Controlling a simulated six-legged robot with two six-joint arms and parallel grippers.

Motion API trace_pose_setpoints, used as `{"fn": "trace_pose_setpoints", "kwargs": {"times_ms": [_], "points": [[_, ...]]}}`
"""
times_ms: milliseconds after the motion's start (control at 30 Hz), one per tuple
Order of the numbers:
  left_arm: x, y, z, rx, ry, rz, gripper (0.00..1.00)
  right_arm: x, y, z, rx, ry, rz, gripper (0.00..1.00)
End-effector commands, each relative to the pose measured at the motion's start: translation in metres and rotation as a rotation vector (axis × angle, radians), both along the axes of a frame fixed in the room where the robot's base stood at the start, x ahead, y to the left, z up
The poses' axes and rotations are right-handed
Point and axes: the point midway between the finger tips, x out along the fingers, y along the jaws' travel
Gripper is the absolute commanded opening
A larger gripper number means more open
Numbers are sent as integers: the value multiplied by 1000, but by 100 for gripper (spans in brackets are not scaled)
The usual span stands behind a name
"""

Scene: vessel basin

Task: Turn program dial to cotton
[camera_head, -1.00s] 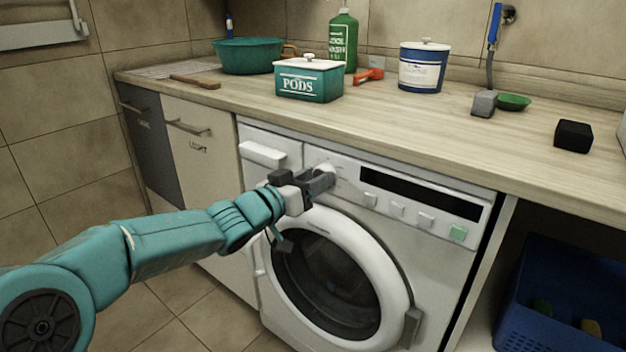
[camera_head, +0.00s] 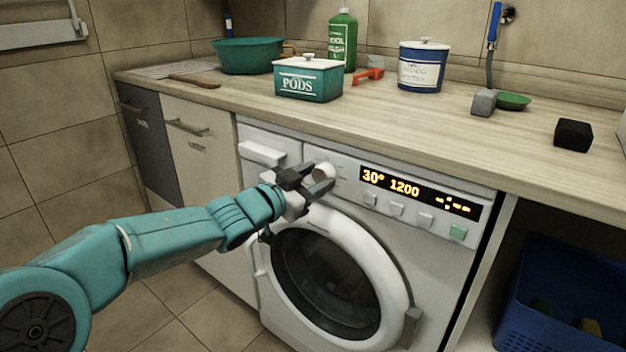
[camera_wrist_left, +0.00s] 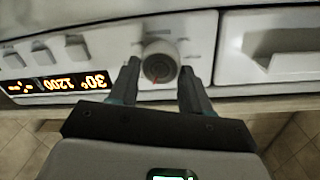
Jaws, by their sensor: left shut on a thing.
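The white round program dial (camera_head: 324,171) is on the upper front of the white washing machine (camera_head: 393,262), left of its display. My left gripper (camera_head: 315,180) is at the dial, with its fingers on either side of it. In the left wrist view the dial (camera_wrist_left: 160,62) lies between the two fingertips and has a red mark on its face. The gripper is shut on the dial. The display (camera_head: 418,195) is lit and reads 30° and 1200, with dashes at the right. The labels around the dial are too small to read. My right gripper is not in view.
Several buttons (camera_head: 398,208), one of them green, sit under the display. The detergent drawer (camera_head: 262,153) is left of the dial and the round door (camera_head: 335,280) is below. The countertop above holds a PODS box (camera_head: 308,82) and a blue-and-white tub (camera_head: 422,68).

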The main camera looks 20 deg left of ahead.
Motion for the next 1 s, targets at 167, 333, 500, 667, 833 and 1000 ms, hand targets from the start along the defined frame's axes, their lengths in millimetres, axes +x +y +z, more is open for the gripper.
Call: {"fn": "trace_pose_setpoints", "kwargs": {"times_ms": [167, 333, 500, 667, 833, 1000], "points": [[-1, -1, -2, 117, -40, 0, 18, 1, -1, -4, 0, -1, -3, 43], [-1, -1, -2, 196, -70, 0, 18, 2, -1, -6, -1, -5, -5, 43], [-1, -1, -2, 247, -87, -1, 18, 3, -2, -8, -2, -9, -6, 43], [-1, -1, -1, 267, -93, -1, 18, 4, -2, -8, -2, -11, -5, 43], [-1, -1, -1, 272, -95, -1, 18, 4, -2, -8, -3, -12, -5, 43], [-1, -1, -1, 271, -95, -1, 18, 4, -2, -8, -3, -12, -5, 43]]}}
